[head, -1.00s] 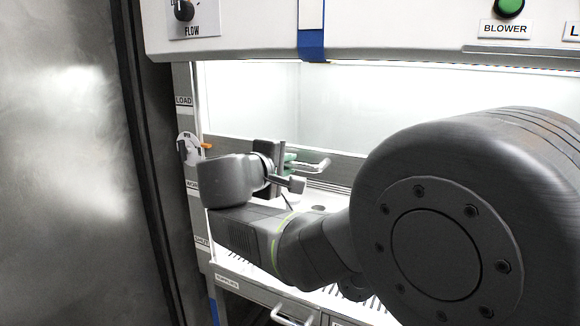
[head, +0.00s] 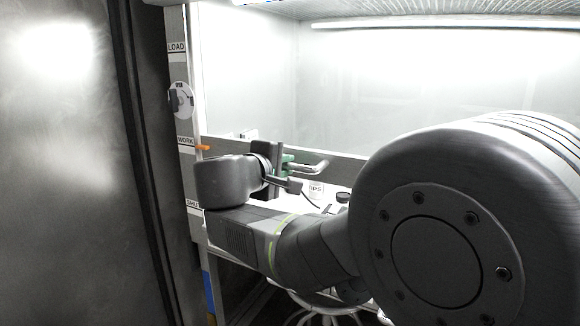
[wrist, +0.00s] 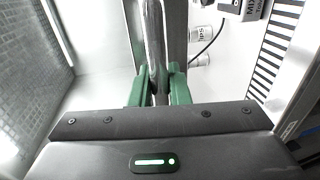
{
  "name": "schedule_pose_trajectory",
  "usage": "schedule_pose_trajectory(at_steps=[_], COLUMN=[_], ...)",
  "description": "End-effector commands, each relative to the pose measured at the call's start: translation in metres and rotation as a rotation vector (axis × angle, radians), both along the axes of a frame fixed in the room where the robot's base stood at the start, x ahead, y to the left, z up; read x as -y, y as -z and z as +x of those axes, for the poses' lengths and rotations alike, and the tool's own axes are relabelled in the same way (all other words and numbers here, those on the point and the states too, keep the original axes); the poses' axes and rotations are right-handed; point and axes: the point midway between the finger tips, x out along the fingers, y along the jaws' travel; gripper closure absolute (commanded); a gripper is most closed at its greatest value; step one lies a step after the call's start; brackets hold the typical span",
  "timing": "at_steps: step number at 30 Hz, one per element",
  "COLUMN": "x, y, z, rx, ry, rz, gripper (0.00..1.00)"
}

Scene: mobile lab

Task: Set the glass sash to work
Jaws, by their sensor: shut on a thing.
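The glass sash has a grey bottom rail (head: 338,166) across the cabinet opening. A metal bar handle (head: 311,168) stands out from the rail. My gripper (head: 287,162) is shut on this handle. In the wrist view its green fingers (wrist: 160,88) lie on both sides of the chrome bar (wrist: 154,35). The left post carries a LOAD label (head: 177,47), a WORK label (head: 185,141) and a partly hidden SHUT label (head: 193,204). The orange pointer (head: 203,148) at the sash's left end is beside the WORK label, slightly below its lettering in this view.
A large metal panel (head: 60,160) stands at the left. Inside are labelled containers (wrist: 200,45) and a boxed device (wrist: 243,8). My arm hides much of the lower right.

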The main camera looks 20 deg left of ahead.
Motion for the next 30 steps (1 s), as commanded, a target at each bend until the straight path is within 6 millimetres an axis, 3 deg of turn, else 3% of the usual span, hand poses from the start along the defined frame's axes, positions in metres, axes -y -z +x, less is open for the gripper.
schedule_pose_trajectory(at_steps=[8,9,12,23,30], x=[0.000,0.000,0.000,-0.001,-0.004], y=[0.000,0.000,0.000,-0.002,-0.009], z=[0.000,0.000,0.000,-0.004,-0.033], rx=[-0.001,-0.001,0.000,0.001,0.001], ry=[0.000,0.000,0.000,-0.001,-0.005], rz=[0.000,0.000,0.000,0.001,0.001], gripper=[1.00,0.80,0.64,0.64,0.64])
